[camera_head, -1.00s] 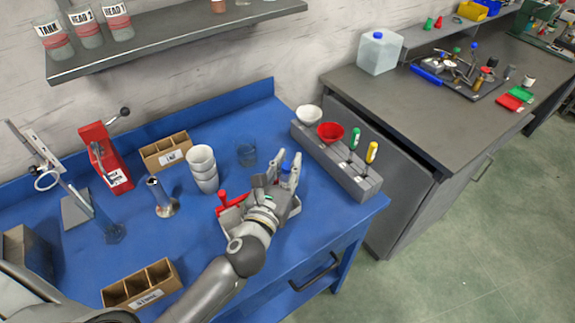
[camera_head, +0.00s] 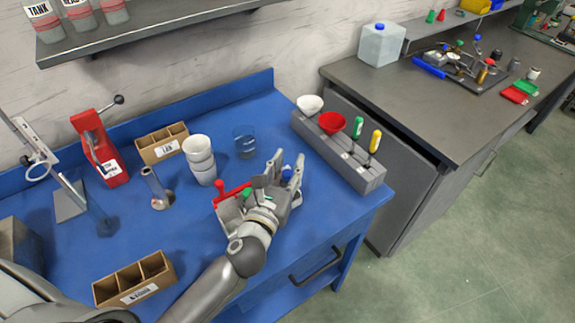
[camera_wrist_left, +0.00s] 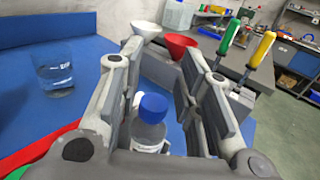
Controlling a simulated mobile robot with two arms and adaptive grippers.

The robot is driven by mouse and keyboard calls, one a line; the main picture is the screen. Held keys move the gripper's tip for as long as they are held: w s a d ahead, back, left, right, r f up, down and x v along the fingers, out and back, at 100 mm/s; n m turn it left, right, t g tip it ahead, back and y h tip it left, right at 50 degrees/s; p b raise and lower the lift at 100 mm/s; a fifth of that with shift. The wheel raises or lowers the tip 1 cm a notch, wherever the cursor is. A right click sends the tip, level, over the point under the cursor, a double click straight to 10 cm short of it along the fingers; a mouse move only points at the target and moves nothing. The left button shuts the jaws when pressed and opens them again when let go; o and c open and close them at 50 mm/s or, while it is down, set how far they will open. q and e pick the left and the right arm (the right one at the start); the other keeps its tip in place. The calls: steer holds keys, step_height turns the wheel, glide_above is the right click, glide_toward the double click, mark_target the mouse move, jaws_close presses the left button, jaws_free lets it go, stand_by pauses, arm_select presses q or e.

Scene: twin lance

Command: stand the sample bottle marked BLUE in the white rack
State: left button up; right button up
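A clear bottle with a blue cap (camera_wrist_left: 152,108) stands between the fingers of my left gripper (camera_wrist_left: 165,100). Its white label is mostly hidden and I cannot read it. In the head view the blue cap (camera_head: 287,172) shows between the fingertips of my left gripper (camera_head: 279,172). The fingers are spread, with a clear gap on the bottle's right side; contact on its left is unclear. A pale holder (camera_head: 229,212) with red and green parts sits left of the gripper, partly hidden by it; I cannot tell whether it is the white rack. My right gripper is not in view.
A glass beaker (camera_head: 245,142) and stacked white cups (camera_head: 200,160) stand behind the gripper on the blue bench (camera_head: 215,255). A grey block (camera_head: 363,178) with funnels and green and yellow-handled tools lines the right edge. A cardboard box (camera_head: 135,282) lies front left.

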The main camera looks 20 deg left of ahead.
arm_select(q)
steer(key=shift+o, duration=0.9)
steer(key=shift+s, duration=0.1)
steer(key=shift+s+f, duration=0.1)
steer(key=shift+s, duration=0.15)
steer(key=s, duration=1.1)
steer(key=shift+s+a, duration=0.2)
